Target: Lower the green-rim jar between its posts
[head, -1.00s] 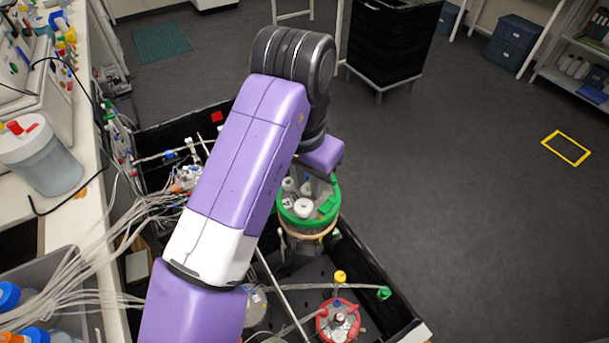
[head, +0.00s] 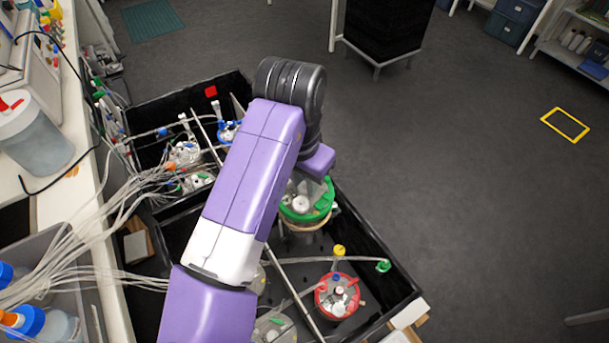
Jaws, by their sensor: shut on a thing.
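The green-rim jar (head: 318,214) has a green ring around its top, with white and green fittings on its lid. It is in the head view, at the right side of the black shaker box (head: 372,238), just beyond the red-rim jar. My gripper is at the jar's far side, mostly hidden by my purple wrist and arm, and its fingers cannot be seen; it is shut on the green-rim jar. The jar looks roughly upright. Its lower part is dim, and I cannot make out its posts or whether its base touches the floor of the box.
The red-rim jar (head: 338,297) stands nearer in the same box, with tubing and a yellow cap (head: 339,250) beside it. Several jars, one with a blue rim (head: 229,131), stand at the far left. A bench (head: 75,200) runs along the left.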

